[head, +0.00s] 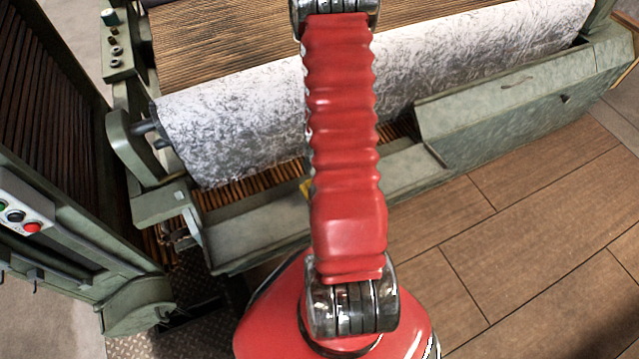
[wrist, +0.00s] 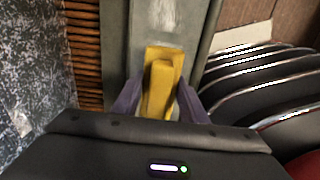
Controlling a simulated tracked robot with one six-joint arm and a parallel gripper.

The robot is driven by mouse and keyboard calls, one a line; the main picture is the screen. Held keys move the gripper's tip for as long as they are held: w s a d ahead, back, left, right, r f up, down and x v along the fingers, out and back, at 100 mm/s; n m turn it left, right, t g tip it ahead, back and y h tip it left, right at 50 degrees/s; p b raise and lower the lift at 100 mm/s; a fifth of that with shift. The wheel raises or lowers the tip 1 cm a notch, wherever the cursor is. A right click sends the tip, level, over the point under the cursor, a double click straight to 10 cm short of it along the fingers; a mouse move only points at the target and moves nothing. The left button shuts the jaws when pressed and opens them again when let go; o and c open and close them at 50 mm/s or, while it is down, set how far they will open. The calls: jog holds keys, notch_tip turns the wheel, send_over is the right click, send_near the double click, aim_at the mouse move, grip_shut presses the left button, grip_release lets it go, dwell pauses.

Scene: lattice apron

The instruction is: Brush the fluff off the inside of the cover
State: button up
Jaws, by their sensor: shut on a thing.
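My gripper (wrist: 160,104) is shut on a yellow brush (wrist: 163,82), between its two purple fingers. Its bristles are hidden. It is over the grey-green inner face of the cover (wrist: 150,14), and I cannot tell whether it touches. In the head view the open cover (head: 258,232) lies as a long strip in front of the roller, its middle hidden by my red arm. A speck of yellow, probably the brush, shows at the arm's left edge. A paler patch shows on the cover beyond the brush in the wrist view, but I cannot tell fluff from worn paint.
A fluffy white-grey roller (head: 235,125) runs behind the cover, with brown slats (head: 220,40) beyond. A closed green housing with a handle (head: 530,95) is at right. A control box with a red button (head: 22,218) stands at left. Wooden floor (head: 520,230) is clear at right.

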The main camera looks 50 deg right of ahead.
jog(key=shift+r, duration=0.95)
jog(key=shift+w+r, duration=0.15)
jog(key=shift+w, duration=0.15)
jog(key=w+a+r+m, duration=0.4)
jog(key=w+a+r, duration=0.1)
jog(key=w, duration=0.3)
jog(key=w+a+r+m, duration=0.3)
jog(key=w+a+r, duration=0.2)
jog(key=w, duration=0.4)
jog(key=w+a+r+m, duration=0.3)
jog(key=a+r, duration=0.3)
jog(key=a, duration=0.2)
jog(key=w+a+r+m, duration=0.3)
jog(key=a+r, duration=0.3)
jog(key=a, duration=0.3)
jog(key=shift+w+r, duration=0.35)
jog(key=shift+w, duration=0.5)
